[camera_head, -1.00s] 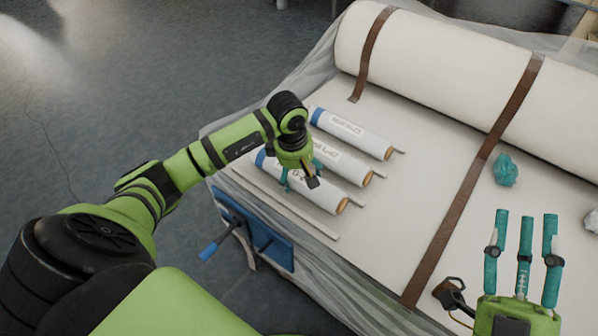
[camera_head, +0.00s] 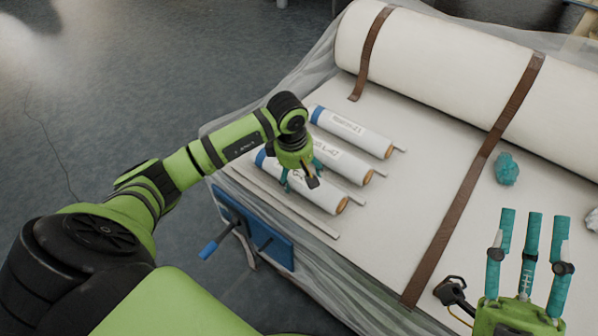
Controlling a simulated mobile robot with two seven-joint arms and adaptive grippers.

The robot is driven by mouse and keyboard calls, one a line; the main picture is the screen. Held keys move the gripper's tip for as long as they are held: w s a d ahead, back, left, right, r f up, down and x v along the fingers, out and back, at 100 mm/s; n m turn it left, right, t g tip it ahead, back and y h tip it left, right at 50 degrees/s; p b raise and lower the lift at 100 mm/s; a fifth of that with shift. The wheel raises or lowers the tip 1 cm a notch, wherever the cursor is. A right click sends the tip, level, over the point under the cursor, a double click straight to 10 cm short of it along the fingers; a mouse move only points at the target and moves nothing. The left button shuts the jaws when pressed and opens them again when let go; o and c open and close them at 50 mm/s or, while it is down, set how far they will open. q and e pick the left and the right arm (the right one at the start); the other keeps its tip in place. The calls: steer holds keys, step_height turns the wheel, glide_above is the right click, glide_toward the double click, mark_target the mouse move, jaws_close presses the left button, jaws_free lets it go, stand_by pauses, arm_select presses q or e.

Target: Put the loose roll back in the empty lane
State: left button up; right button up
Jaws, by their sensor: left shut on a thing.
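Three white rolls with blue ends and printed labels lie side by side between thin strips on the cream-covered table. The back roll (camera_head: 352,133) and the middle roll (camera_head: 345,166) lie parallel. The front roll (camera_head: 325,194) lies nearest the table's front edge, under my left gripper (camera_head: 301,183). My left gripper is shut on the front roll, and its palm hides part of it. I cannot tell whether the roll touches the table. My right gripper (camera_head: 530,240) is at the lower right, fingers spread and pointing up, open and empty.
A large cream roll (camera_head: 440,65) with brown straps spans the back of the table. A teal crumpled lump (camera_head: 507,169) lies to the right. A blue clamp (camera_head: 262,235) hangs at the front edge. The table middle is clear.

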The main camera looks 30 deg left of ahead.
arm_select(q)
steer(key=o, duration=1.5)
steer(key=shift+r, duration=0.1)
